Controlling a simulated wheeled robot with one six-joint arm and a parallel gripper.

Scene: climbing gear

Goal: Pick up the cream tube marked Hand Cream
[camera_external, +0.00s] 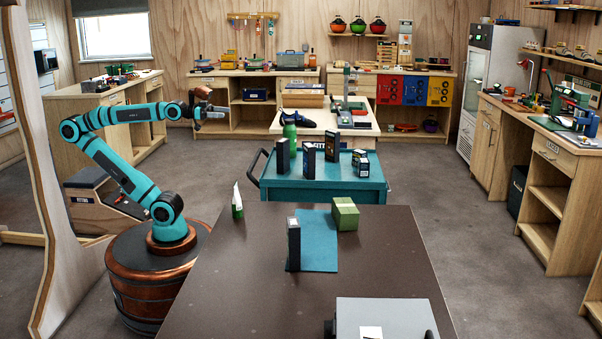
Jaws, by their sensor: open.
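A small tube (237,203), white at the top and green lower down, stands upright near the left edge of the dark brown table (378,245). It is likely the cream tube, but its lettering is too small to read. My gripper (220,112) is raised well above and behind the tube, over the open floor, pointing right. It is open and empty, apart from everything.
A dark box (293,245) stands upright by a teal mat (319,255), with a green box (345,214) at its right. A grey case (385,318) lies in front. Behind is a teal cart (280,190) with several dark boxes and a green bottle (290,130).

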